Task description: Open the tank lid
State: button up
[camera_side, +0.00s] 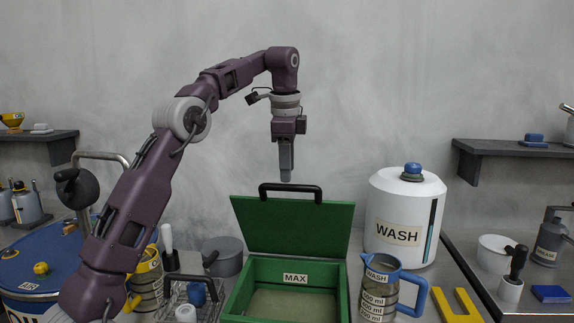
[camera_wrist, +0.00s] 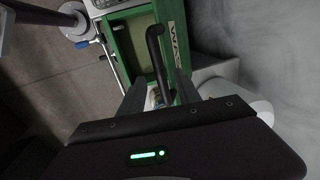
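The green tank (camera_side: 233,312) stands on the counter with a "MAX" label inside its back wall. Its green lid (camera_side: 292,226) is raised at the back, leaning slightly backward, and the tank's interior is exposed. The black lid handle (camera_side: 290,187) runs along the lid's top edge; it also shows in the wrist view (camera_wrist: 154,52). My gripper (camera_side: 286,178) points down just above the handle and appears apart from it. In the wrist view my two fingers (camera_wrist: 160,90) are spread with nothing held between them.
A white "WASH" container (camera_side: 405,215) stands right of the lid, and a blue-handled jug (camera_side: 378,290) is at the tank's front right. A grey pot (camera_side: 222,257) and a wire basket (camera_side: 190,295) are on the left.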

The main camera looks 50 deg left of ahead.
aim_at(290, 188)
jog(key=shift+s+d+r, duration=0.1)
jog(key=shift+d+r, duration=0.05)
jog(key=shift+r, duration=0.55)
jog(key=shift+s+d+r+m, duration=0.1)
jog(key=shift+d+m, duration=0.05)
jog(key=shift+m, duration=0.15)
jog(key=c, duration=0.4)
jog(key=d+m, duration=0.1)
jog(key=m, duration=0.1)
jog(key=s+d+r+m+y, duration=0.1)
jog(key=m, duration=0.1)
jog(key=s+d+m+t, duration=0.1)
jog(key=shift+d+r+m+y, duration=0.15)
jog(key=shift+d+m+y, duration=0.15)
jog(key=shift+m, duration=0.1)
grip_shut()
jog(key=s+d+m+t+y, duration=0.2)
jog(key=s+d+m, duration=0.3)
jog(key=m, duration=0.6)
jog(key=shift+m, duration=0.3)
jog(key=shift+w+a+f, duration=1.05)
jog(key=shift+a+f, duration=0.05)
jog(key=shift+f, duration=0.2)
jog(key=shift+w+a+f, duration=1.1)
jog(key=shift+f, duration=0.2)
jog(key=shift+w+a+f, duration=1.05)
jog(key=shift+a+f, duration=0.05)
jog(key=shift+f, duration=0.2)
